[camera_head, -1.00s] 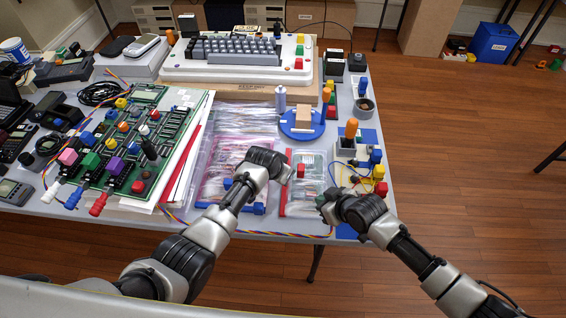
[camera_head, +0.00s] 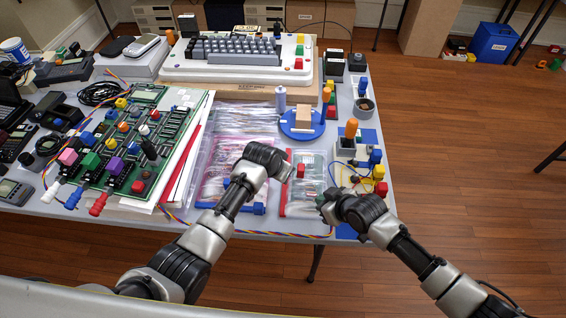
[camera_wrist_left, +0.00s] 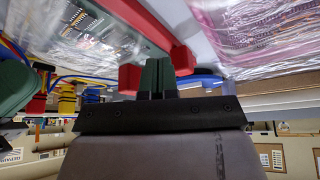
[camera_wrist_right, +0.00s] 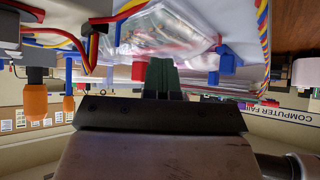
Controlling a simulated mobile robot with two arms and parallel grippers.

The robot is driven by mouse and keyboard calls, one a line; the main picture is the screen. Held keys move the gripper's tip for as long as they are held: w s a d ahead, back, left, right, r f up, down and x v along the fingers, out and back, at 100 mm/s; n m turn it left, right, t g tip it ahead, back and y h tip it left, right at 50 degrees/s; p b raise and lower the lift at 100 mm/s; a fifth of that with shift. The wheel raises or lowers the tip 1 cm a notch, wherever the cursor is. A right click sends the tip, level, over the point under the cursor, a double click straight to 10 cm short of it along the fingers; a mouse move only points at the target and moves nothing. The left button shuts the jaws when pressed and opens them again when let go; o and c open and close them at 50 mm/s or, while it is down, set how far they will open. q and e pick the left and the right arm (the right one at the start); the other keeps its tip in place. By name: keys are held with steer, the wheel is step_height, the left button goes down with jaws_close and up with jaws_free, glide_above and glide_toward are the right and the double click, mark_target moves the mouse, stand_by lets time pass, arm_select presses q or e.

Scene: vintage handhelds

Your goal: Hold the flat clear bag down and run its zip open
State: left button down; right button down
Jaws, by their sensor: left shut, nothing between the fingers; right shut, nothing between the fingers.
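The flat clear bag (camera_head: 312,186) lies near the table's front edge, with a red strip (camera_head: 285,190) along its left side and a red block (camera_head: 300,171) on it. It also shows in the left wrist view (camera_wrist_left: 75,35) and the right wrist view (camera_wrist_right: 165,30). My left gripper (camera_head: 284,172) is shut and empty at the bag's upper left; in the left wrist view its fingers (camera_wrist_left: 157,77) are between two red blocks. Contact cannot be told. My right gripper (camera_head: 322,200) is shut and empty by the bag's lower right; its fingers show in the right wrist view (camera_wrist_right: 162,77).
A pink-tinted bag (camera_head: 228,175) with blue pieces lies left of the clear bag. A green circuit board (camera_head: 125,150) with coloured knobs is farther left. A wired board (camera_head: 355,175) with coloured parts is right, and a blue round stand (camera_head: 302,124) is behind. A twisted cable runs along the front edge.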

arm_select(q)
steer(key=shift+r, duration=2)
steer(key=shift+w, duration=0.1)
steer(key=f+g, duration=0.1)
steer(key=f, duration=0.1)
steer(key=w+f+y, duration=0.1)
steer(key=f, duration=0.1)
steer(key=w+f+g, duration=0.1)
steer(key=f, duration=0.1)
steer(key=shift+w+f+g, duration=0.1)
steer(key=shift+w+g, duration=0.1)
steer(key=shift+g, duration=0.1)
steer(key=shift+s+a+f, duration=0.1)
steer(key=shift+s+f, duration=0.4)
steer(key=shift+f, duration=0.35)
steer(key=shift+w+d+f, duration=0.2)
steer(key=shift+w, duration=0.3)
steer(key=shift+r, duration=0.1)
